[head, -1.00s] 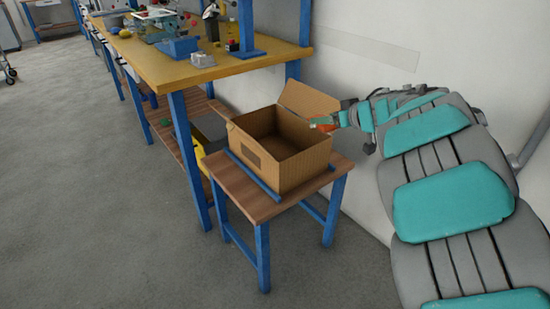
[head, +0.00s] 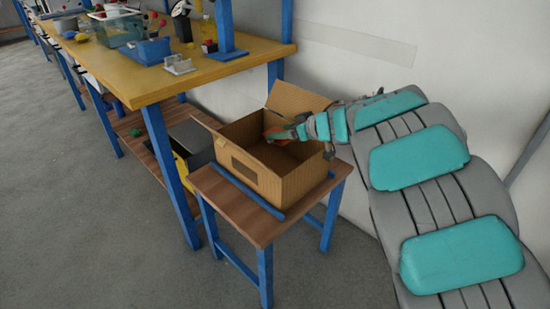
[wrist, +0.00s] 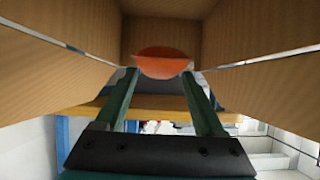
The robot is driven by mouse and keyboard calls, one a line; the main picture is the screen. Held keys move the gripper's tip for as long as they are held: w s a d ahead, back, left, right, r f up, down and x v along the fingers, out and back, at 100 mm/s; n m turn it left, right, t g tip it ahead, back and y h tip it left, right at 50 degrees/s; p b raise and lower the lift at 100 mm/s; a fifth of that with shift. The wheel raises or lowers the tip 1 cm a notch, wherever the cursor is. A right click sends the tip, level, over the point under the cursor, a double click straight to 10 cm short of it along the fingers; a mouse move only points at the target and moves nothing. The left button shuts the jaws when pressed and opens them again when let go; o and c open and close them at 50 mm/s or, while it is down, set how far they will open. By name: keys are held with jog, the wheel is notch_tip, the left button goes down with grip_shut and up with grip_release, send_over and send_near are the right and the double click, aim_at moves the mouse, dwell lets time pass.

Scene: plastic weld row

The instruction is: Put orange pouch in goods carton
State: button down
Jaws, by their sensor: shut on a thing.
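The goods carton (head: 283,186) is an open cardboard box with its flaps up, standing on a small wood-topped table. My gripper (head: 272,135) reaches in over the carton's open top from the right. It is shut on the orange pouch (head: 279,132), which shows only partly in the head view. In the wrist view the orange pouch (wrist: 162,63) sits between the two green fingertips, with brown cardboard walls (wrist: 60,60) around it. The head view does not show clearly how far the pouch is above the carton floor.
The small table (head: 232,211) has blue legs and a blue edge strip. A long yellow workbench (head: 165,78) with bins and small parts stands behind it to the left. A white wall (head: 375,60) is close behind. The grey floor (head: 90,240) at left is clear.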

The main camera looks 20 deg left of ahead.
notch_tip(320, 180, down, 7)
jog(key=b, duration=0.1)
dwell(0.3)
